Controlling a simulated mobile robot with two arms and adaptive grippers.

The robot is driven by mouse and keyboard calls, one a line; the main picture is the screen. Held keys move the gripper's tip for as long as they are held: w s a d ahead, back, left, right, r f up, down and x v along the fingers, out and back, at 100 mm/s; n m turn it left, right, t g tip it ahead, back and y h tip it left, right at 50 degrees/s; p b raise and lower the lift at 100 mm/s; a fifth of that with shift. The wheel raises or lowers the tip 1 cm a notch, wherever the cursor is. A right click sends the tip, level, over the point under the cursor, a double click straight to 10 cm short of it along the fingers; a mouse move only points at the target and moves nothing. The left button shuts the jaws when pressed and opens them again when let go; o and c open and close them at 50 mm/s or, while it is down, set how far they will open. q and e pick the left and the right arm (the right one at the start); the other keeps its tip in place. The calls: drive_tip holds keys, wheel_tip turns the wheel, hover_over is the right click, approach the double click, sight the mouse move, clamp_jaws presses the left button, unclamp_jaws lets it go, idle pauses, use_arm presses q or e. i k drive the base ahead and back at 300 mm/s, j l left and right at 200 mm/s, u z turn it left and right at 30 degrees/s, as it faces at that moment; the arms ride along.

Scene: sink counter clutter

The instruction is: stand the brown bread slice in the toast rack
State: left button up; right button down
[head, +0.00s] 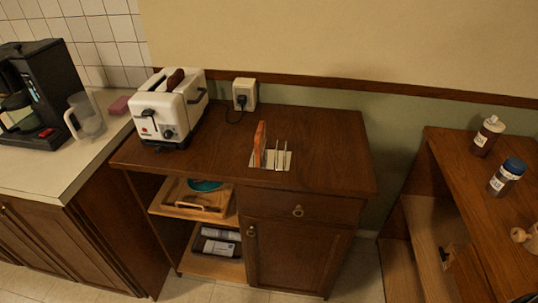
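A dark brown bread slice (175,79) sticks up out of the top of the white toaster (173,110), at the left of the wooden cabinet's top. Its lower part is hidden inside the toaster. The toast rack (283,161) stands to the right of the toaster, with a pale base and thin upright dividers. An orange-brown slice (260,142) stands upright at the rack's left end. The rack spaces to its right look empty. Neither of my grippers is in view.
A wall socket (244,93) with a plugged-in cord is behind the cabinet top (328,140), whose right part is clear. A coffee maker (38,95), glass jug (86,115) and pink sponge (120,105) are on the left counter. Bottles (488,136) stand on the right-hand unit.

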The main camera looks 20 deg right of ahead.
sight(278, 160)
drive_tip(key=i+u, duration=0.2)
drive_tip(key=i, duration=0.8)
